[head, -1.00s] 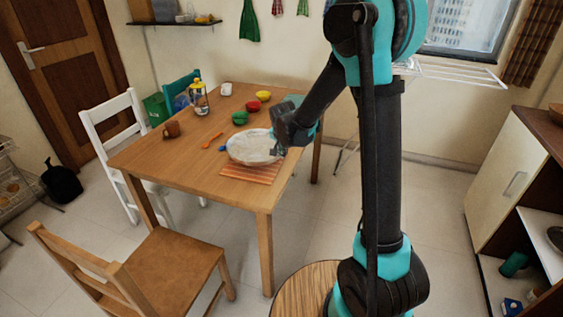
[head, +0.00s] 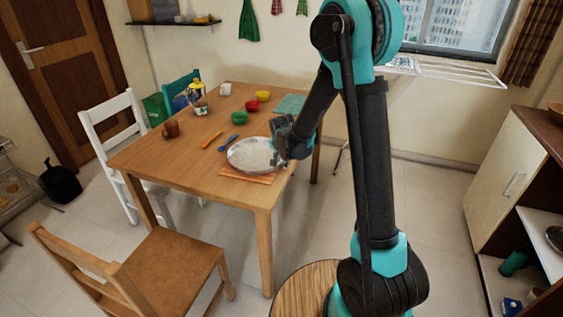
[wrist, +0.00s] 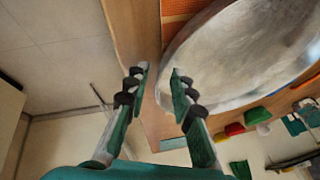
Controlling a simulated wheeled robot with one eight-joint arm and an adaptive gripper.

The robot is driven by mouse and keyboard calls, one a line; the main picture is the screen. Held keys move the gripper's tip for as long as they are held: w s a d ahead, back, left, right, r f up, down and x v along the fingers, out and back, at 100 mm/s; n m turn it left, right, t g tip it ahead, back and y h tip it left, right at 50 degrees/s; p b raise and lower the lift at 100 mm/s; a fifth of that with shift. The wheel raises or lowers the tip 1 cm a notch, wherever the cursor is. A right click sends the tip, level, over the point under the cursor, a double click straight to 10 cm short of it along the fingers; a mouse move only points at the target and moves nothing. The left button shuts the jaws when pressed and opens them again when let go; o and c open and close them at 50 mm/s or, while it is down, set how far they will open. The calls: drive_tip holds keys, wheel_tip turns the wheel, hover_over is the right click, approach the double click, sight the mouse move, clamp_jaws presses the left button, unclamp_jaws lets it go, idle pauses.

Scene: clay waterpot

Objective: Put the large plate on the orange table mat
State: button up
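The large plate (head: 252,154), pale and grey-white, lies over the orange table mat (head: 248,177). Only the mat's front strip shows in the head view; the plate hides the rest. In the wrist view the plate (wrist: 245,50) fills the upper right, and a corner of the mat (wrist: 182,9) shows beside it. My gripper (head: 281,158) is at the plate's right edge. In the wrist view my gripper (wrist: 160,72) has its two fingers apart, with the plate's rim close to the right finger. Whether the finger touches the rim cannot be told.
On the wooden table (head: 190,165) are a blue utensil (head: 228,143), an orange utensil (head: 211,139), a brown mug (head: 170,129), and green (head: 239,118), red (head: 252,106) and yellow (head: 263,96) bowls. A teal mat (head: 290,104) lies behind my gripper. Chairs stand left and in front.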

drive_tip(key=v, duration=1.1)
drive_tip(key=s+d+f+n, duration=0.3)
drive_tip(key=s+d, duration=0.6)
drive_tip(key=s, duration=0.4)
drive_tip(key=s+d+f+n+g, duration=0.1)
drive_tip(key=s+d+n, duration=0.3)
drive_tip(key=s+d, duration=0.5)
drive_tip(key=s+f, duration=0.1)
drive_tip(key=s, duration=0.3)
drive_tip(key=shift+d+f, duration=0.2)
drive_tip(key=shift+f, duration=0.2)
